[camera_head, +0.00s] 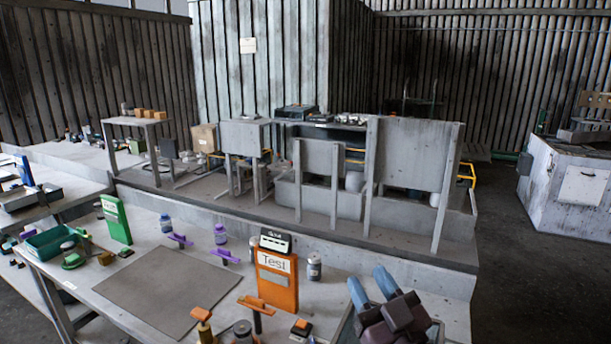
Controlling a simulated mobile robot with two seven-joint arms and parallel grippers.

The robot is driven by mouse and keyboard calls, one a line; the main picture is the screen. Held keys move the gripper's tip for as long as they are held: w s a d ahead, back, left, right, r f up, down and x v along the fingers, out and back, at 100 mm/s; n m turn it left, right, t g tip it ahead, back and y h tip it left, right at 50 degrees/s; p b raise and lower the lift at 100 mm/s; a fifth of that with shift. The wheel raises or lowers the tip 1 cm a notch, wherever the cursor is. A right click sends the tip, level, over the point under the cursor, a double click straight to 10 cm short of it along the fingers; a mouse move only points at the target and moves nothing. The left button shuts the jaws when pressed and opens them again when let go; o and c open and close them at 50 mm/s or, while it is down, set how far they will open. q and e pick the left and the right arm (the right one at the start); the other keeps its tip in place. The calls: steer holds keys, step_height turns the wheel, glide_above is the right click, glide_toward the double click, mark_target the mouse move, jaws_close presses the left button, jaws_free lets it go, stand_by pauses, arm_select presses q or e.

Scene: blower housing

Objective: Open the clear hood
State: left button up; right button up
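I cannot make out a clear hood for certain. Thin pale edges (346,326) show beside my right gripper at the bottom of the view, and I cannot tell whether they belong to it. My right gripper (371,284) is at the bottom right, above the front table's right end. Its two blue fingers point up and away, with a gap between them and nothing seen in it. Its dark body hides what lies behind. My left gripper is not in view.
The front table holds a grey mat (166,288), an orange "Test" box (277,287), a green box (116,219), a teal tray (50,241), bottles and purple and orange tools. A raised grey platform with upright panels (411,152) stands behind. Dark floor (530,250) is clear at right.

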steer(key=s+d+f+m+g+h, duration=0.3)
steer(key=d+f+g+h, duration=0.25)
steer(key=f, duration=0.45)
steer(key=s+d+f+m+g+h, duration=0.1)
steer(key=s+d+f+g, duration=0.35)
steer(key=s, duration=0.35)
steer(key=s+d+f+m+g+h, duration=0.1)
steer(key=s+d+f+g+h, duration=0.15)
steer(key=s+d+f, duration=0.35)
steer(key=s+d+f+m+g, duration=0.15)
steer(key=s+f+g, duration=0.3)
steer(key=s, duration=0.45)
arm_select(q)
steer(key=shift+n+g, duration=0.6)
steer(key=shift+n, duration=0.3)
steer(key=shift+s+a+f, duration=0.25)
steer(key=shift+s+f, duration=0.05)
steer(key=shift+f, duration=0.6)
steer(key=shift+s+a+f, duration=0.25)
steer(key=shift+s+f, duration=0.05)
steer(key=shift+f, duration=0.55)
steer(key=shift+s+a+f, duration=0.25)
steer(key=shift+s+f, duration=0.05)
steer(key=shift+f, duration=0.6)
arm_select(e)
steer(key=w+f+n+t, duration=0.1)
steer(key=w+f+t, duration=0.6)
steer(key=f, duration=0.3)
steer(key=shift+w+f+t, duration=0.4)
steer(key=shift+w, duration=0.05)
